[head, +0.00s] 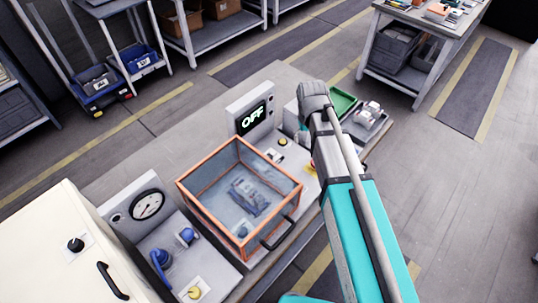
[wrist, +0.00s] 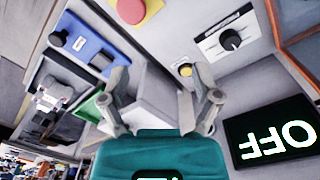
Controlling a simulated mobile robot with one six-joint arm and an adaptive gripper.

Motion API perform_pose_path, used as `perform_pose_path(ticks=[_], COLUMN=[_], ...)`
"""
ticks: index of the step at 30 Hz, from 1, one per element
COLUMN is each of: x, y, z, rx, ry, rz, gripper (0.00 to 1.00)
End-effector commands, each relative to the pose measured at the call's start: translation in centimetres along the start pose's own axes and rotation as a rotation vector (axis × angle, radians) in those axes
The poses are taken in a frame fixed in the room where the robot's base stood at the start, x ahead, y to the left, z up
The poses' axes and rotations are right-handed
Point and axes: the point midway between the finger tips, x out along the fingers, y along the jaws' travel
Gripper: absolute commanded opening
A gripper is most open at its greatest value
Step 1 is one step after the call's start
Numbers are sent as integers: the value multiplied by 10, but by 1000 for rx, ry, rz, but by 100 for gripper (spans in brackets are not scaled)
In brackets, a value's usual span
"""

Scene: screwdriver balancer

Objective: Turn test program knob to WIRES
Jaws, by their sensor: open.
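A black knob (wrist: 230,40) sits on a white scale plate in the upper right of the wrist view. Its label is too small to read. In the head view a small dark knob (head: 274,155) on a white plate shows between the display and the orange-framed box. My gripper (wrist: 160,85) is open and empty, fingers apart, to the left of the knob in the wrist view and not touching it. In the head view my arm mostly hides the gripper. The display (head: 253,117) reads OFF; it appears upside down in the wrist view (wrist: 270,140).
A yellow button (wrist: 186,70) sits close to the right finger. A red stop button (wrist: 131,10) is at the top of the wrist view. The orange-framed clear box (head: 240,187) stands beside the knob panel. A green tray (head: 343,102) lies beyond my arm.

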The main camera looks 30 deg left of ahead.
Motion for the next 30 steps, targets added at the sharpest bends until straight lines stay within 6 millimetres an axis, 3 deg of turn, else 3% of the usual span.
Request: perform_pose_path(ticks=[1, 6, 12, 18, 30], x=[-3, -7, -11, -11, -10], y=[-20, -73, -114, -126, -125], z=[-12, -32, -42, -44, -44], rx=[-34, -123, -189, -209, -208], ry=[1, 5, 8, 9, 8], rz=[1, 6, 10, 12, 12], gripper=[81, 81, 81, 81, 81])
